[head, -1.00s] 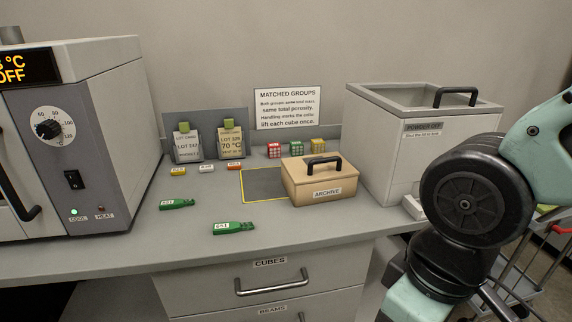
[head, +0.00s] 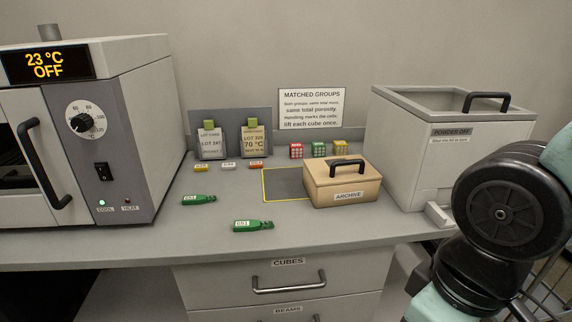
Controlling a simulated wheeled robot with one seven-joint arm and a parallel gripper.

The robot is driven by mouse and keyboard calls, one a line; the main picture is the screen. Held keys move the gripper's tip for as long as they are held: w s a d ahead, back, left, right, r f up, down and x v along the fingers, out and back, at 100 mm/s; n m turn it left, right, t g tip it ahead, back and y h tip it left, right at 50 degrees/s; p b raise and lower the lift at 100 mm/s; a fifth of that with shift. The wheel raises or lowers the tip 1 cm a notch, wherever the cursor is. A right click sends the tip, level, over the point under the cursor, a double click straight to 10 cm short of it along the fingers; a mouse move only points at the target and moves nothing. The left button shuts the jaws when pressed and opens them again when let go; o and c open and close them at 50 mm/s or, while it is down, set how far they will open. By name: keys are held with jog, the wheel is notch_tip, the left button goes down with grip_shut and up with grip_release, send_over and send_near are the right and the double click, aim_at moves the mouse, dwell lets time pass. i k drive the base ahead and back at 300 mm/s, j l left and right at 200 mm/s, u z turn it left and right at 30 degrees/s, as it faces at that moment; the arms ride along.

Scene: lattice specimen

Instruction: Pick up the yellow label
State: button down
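The yellow label (head: 201,168) is a small flat tag lying on the bench, below the left lot card. It is at the left end of a short row with a white label (head: 229,166) and an orange label (head: 256,165). Nothing covers it. My gripper is out of the picture; only part of my arm shows at the right edge, well apart from the label.
Two green tags (head: 253,225) lie nearer the bench front. An archive box (head: 343,190) stands beside a yellow-outlined mat (head: 284,184), with several small coloured cubes (head: 296,151) behind. An oven (head: 140,130) stands left, a large open bin (head: 400,150) right.

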aim_at(205, 167)
jog(key=i+j+u, duration=0.75)
jog(key=i+j, duration=0.15)
jog(key=i, duration=0.05)
